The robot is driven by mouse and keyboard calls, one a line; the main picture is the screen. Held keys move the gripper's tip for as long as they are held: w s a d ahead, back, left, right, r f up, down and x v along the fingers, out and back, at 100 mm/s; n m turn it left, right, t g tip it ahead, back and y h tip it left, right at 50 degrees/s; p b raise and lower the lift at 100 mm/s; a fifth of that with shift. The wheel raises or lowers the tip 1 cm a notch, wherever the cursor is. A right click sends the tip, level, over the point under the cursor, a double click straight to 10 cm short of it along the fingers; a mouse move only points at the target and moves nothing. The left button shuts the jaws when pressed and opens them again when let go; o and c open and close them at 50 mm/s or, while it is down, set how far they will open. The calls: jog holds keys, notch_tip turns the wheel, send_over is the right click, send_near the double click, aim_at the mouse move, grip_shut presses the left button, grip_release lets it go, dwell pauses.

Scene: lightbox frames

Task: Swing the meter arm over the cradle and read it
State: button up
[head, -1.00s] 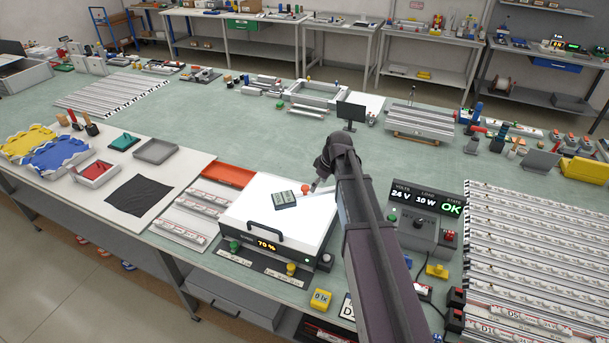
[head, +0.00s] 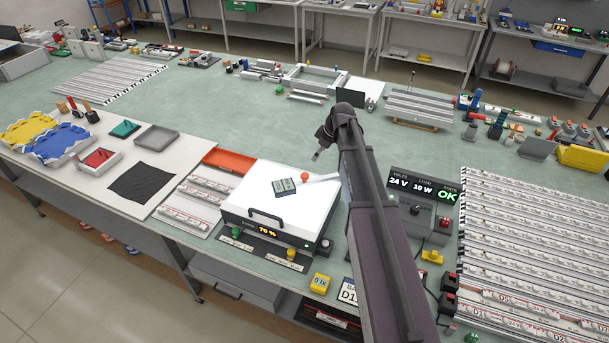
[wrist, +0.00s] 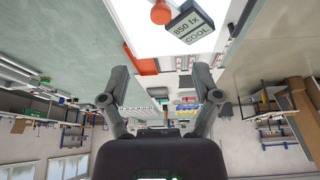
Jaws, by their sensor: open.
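The meter is a dark block with a pale display (head: 284,187), over the white top of the lightbox (head: 258,200). In the wrist view its display (wrist: 190,27) reads 850 lx COOL. An orange-red knob (head: 305,177) is beside it, at the near end of a white arm (head: 323,178); the knob also shows in the wrist view (wrist: 161,12). I cannot make out a separate cradle. My gripper (head: 317,155) is beyond the knob and apart from it. In the wrist view my gripper (wrist: 161,76) has its fingers spread, with nothing between them.
The lightbox front reads 70 % and has a black handle (head: 265,215). A yellow block marked 0 lx (head: 320,282) sits in front. The control panel (head: 425,198) at right reads 24 V, OK. An orange tray (head: 226,160) lies behind left.

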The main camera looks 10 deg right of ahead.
aim_at(305, 175)
jog(key=shift+b+x, duration=6.1)
jog(key=shift+x, duration=0.7)
jog(key=shift+a, duration=0.1)
jog(key=shift+r, duration=0.1)
grip_shut()
jog(key=shift+a, duration=0.15)
